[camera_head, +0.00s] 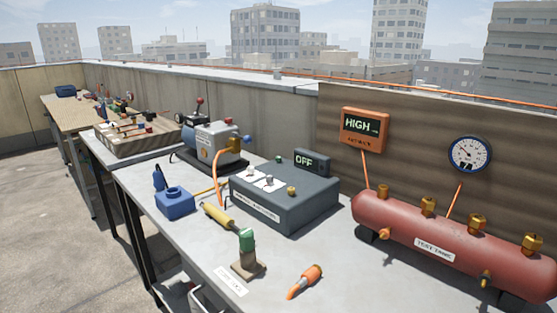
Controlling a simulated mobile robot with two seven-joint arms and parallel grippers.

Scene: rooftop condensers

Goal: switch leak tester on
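I cannot tell for sure which item is the leak tester. A dark grey box (318,203) stands on the near table, with white switch plates (258,182), a brass fitting and a front label too small to read. A small display (312,161) at its back reads OFF. An orange unit (365,130) on the wall panel shows HIGH. Neither of my grippers is in view.
A red tank (398,220) with brass valves stands at right below a round gauge (469,154). A yellow-green handled tool (247,240) sits in a holder, near a blue holder (175,203). A grey pump (218,138) stands behind. Bare tabletop (345,255) lies in front of the tank.

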